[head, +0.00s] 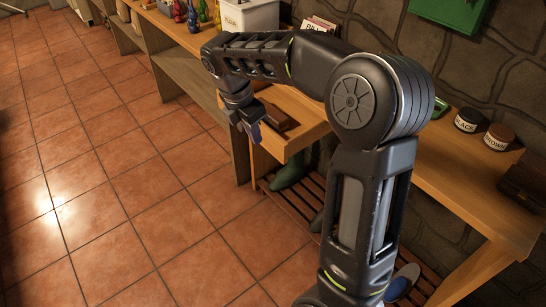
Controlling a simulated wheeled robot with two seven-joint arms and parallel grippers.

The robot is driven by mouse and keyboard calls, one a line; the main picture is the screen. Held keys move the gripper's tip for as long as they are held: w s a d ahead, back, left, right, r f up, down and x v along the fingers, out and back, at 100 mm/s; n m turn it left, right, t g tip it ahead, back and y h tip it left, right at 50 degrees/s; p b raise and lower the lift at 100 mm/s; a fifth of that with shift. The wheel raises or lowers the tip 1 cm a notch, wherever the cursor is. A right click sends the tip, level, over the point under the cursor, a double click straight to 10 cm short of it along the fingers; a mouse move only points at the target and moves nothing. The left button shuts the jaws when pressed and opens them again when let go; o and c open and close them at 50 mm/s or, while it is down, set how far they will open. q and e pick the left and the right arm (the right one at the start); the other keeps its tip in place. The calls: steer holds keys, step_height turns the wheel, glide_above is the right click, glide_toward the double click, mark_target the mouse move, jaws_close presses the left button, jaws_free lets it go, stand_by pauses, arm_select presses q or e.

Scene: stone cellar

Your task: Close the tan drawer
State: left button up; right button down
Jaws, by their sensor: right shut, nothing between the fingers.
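The tan drawer (303,138) is a wooden drawer that sticks out from under the long wooden bench at the middle of the head view, pulled open. A dark brown block-like item (278,117) lies inside it. My right gripper (254,133) is shut and empty, pointing down at the drawer's outer left end. I cannot tell whether it touches the drawer front. My right forearm hides the back part of the drawer and the bench edge above it. My left gripper is not in view.
Green boots (290,170) stand on a slatted shelf (300,200) below the drawer. The tiled floor (120,180) at left is clear.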

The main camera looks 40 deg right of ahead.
mark_target(275, 149)
steer(key=shift+d+f, duration=1.1)
steer(key=shift+f, duration=0.5)
steer(key=shift+d+f, duration=1.05)
steer(key=shift+f, duration=0.6)
steer(key=shift+d+f, duration=1.1)
steer(key=shift+f, duration=0.5)
